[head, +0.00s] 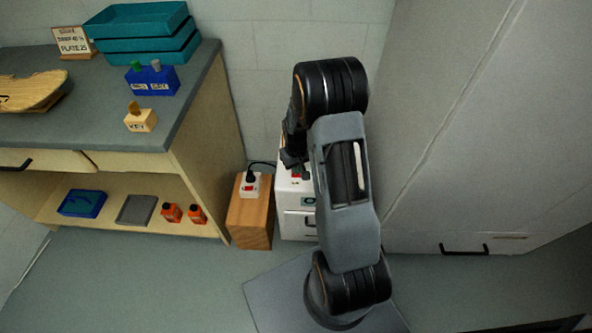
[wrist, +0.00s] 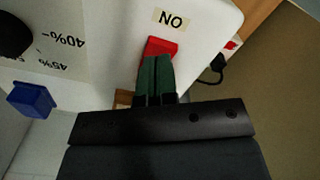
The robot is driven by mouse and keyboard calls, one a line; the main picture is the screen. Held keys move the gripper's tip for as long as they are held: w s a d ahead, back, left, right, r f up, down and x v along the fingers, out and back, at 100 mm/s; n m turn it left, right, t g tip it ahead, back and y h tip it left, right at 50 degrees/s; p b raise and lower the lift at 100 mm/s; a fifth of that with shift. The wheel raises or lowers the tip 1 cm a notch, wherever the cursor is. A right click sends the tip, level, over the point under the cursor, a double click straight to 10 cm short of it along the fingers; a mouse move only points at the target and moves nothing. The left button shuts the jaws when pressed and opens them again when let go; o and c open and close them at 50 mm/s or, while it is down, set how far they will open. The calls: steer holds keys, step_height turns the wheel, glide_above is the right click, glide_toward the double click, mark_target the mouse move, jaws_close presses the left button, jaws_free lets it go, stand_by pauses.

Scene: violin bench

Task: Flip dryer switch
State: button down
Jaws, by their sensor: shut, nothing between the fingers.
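The white dryer (head: 294,224) stands on the floor between the wooden block and the tall grey cabinet, partly hidden by my arm. In the head view my gripper (head: 299,172) is over the dryer's top, mostly hidden by my arm.
A black dial (wrist: 14,36) with percentage marks and a blue part (wrist: 32,98) are left of the switch in the wrist view. A socket with a red switch (head: 250,186) and black cord sits on the wooden block (head: 250,222). The workbench (head: 190,118) is left, the cabinet (head: 450,130) right.

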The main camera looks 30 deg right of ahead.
steer(key=shift+f+b, duration=0.6)
steer(key=shift+f, duration=0.25)
steer(key=shift+r, duration=0.2)
steer(key=shift+r+p, duration=2.75)
steer(key=shift+r, duration=0.65)
steer(key=shift+s+a+f+g, duration=0.15)
steer(key=shift+s+f+g, duration=0.05)
steer(key=shift+s, duration=0.3)
steer(key=shift+s+a+f+g, duration=0.1)
steer(key=shift+s+f+g, duration=0.1)
steer(key=shift+s, duration=0.3)
steer(key=s+a+r+t+p, duration=0.1)
steer(key=s+a+r+p, duration=0.2)
steer(key=r, duration=1)
steer(key=s+a+r+t+p, duration=0.2)
steer(key=s+r+p, duration=0.4)
steer(key=r, duration=0.8)
steer(key=s+a+r+t+p, duration=0.1)
steer(key=s+a+r+p, duration=0.3)
steer(key=r+p, duration=0.4)
steer(key=v, duration=0.6)
steer(key=shift+w+a+p, duration=0.2)
steer(key=shift+w+p, duration=0.05)
steer(key=shift+p, duration=0.05)
